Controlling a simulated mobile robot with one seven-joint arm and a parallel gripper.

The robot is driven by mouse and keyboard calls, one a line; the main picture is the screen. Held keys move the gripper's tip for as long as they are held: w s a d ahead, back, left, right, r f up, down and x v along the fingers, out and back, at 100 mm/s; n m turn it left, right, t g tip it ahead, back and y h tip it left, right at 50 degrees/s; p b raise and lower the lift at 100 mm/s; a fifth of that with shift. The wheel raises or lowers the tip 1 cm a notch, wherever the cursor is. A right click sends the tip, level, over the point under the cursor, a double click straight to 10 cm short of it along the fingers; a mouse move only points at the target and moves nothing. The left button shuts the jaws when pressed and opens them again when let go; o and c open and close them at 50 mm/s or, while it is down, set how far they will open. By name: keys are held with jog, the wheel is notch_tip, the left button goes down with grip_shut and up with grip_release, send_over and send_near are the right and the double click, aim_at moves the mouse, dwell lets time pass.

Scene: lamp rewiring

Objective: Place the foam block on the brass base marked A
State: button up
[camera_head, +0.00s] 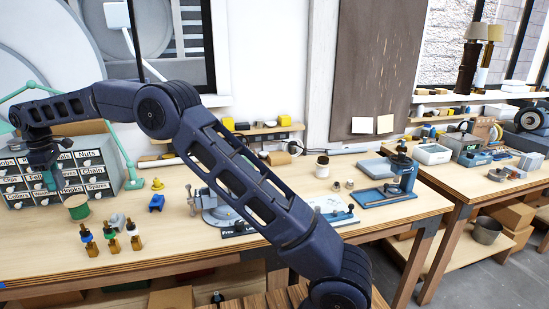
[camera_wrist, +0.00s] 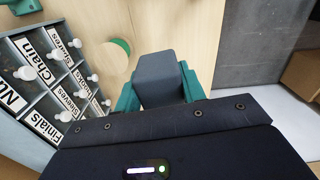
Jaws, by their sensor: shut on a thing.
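My gripper (camera_wrist: 158,92) is shut on a dark grey block, the foam block (camera_wrist: 160,72), held between its teal fingers in the wrist view. In the head view my gripper (camera_head: 48,178) is at the far left, in front of the labelled drawer cabinet; the block is not clear there. Several small brass pieces stand upright near the bench's front left: one with a blue top (camera_head: 88,240), one with a green middle (camera_head: 111,237) and one with a pale or yellow top (camera_head: 133,236). I cannot read an A mark on any of them.
The labelled drawer cabinet (camera_head: 70,172) with white knobs is close beside my gripper; it fills the left of the wrist view (camera_wrist: 45,85). A green-rimmed spool (camera_head: 77,207) stands nearby. Blue (camera_head: 156,203) and yellow (camera_head: 157,184) pieces lie right of it. The front-left benchtop (camera_head: 40,255) is bare.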

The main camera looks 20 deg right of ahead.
jog(key=w+d+r+m, duration=0.1)
jog(key=w+d+m, duration=0.3)
jog(key=w+d, duration=1.25)
jog(key=w+d+r+m, duration=0.25)
jog(key=w+d, duration=1.05)
jog(key=d, duration=0.7)
jog(key=w+d+m, duration=0.3)
jog(key=d, duration=1.1)
jog(key=w+d+m, duration=0.2)
jog(key=w+d, duration=0.1)
jog(key=d, duration=1.2)
jog(key=r+m, duration=0.2)
jog(key=m, duration=0.6)
send_over(323, 158)
notch_tip(323, 158, down, 20)
jog(key=shift+d+r, duration=0.15)
